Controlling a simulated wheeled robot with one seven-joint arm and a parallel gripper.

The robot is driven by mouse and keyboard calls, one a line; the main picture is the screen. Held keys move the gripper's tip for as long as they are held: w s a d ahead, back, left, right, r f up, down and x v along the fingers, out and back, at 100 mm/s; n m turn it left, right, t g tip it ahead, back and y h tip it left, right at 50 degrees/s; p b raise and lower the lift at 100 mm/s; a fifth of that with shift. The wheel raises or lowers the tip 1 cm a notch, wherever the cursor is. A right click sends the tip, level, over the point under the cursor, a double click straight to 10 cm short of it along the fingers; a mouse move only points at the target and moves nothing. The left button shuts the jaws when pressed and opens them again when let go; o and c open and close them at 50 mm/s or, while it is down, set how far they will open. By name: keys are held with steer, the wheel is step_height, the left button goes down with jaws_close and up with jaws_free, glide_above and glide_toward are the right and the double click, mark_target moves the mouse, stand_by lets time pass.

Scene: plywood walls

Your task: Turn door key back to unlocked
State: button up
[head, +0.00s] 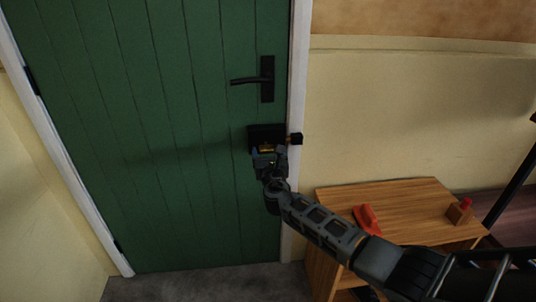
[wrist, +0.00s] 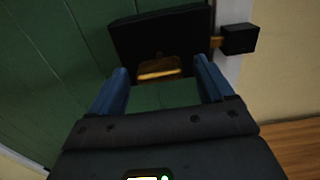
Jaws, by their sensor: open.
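The door key (wrist: 158,68) shows a flat, brass-coloured bow below a black lock box (wrist: 160,35) on the green door (head: 170,110). In the head view the key (head: 266,149) is a small yellow patch at the box's lower edge. My gripper (wrist: 162,78) is open, with one blue finger on each side of the key and a gap to each. The key's shaft is hidden. A brass bolt (wrist: 216,42) bridges from the lock box to a black keeper (wrist: 240,39) on the door frame side.
A black lever handle (head: 267,79) is above the lock box. A wooden table (head: 400,207) at the right holds a red object (head: 367,219) and a small wooden block with a red top (head: 460,211). My arm passes over the table's front.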

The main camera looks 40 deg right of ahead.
steer(key=shift+c, duration=0.2)
steer(key=c, duration=1)
steer(key=shift+m+b, duration=0.3)
steer(key=shift+d+m+b, duration=0.1)
steer(key=shift+m+b, duration=5.25)
steer(key=shift+m, duration=3.35)
